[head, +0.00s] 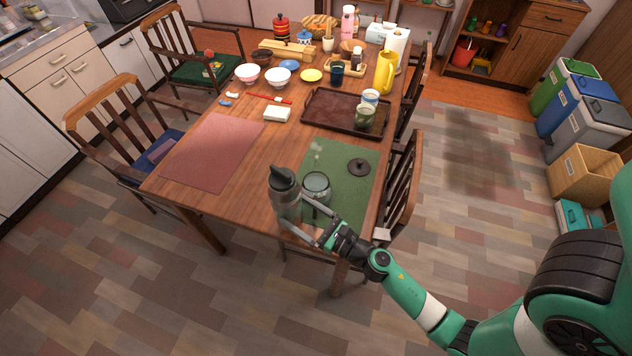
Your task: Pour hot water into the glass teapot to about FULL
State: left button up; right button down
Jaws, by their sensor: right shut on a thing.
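A grey kettle (288,208) with a dark top (283,180) stands or hovers at the near edge of the table; whether its base touches the table is hard to tell. My right gripper (302,220) is shut on this kettle from the right, with its fingers around the lower body. The glass teapot (316,188) is just right of the kettle, open at the top, on the green mat (338,153). Its water level is too small to read. Faint steam shows above it. A dark round lid (358,166) lies on the mat behind it. My left gripper is out of view.
A dark tray (330,108) with two cups sits behind the mat. A yellow pitcher (384,72), bowls and bottles crowd the far end. A pink mat (212,150) on the left is bare. A chair (402,190) stands close on the right.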

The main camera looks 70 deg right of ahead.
aim_at(298, 202)
jog(key=shift+r, duration=0.15)
notch_tip(298, 202, up, 5)
jog(key=p, duration=0.5)
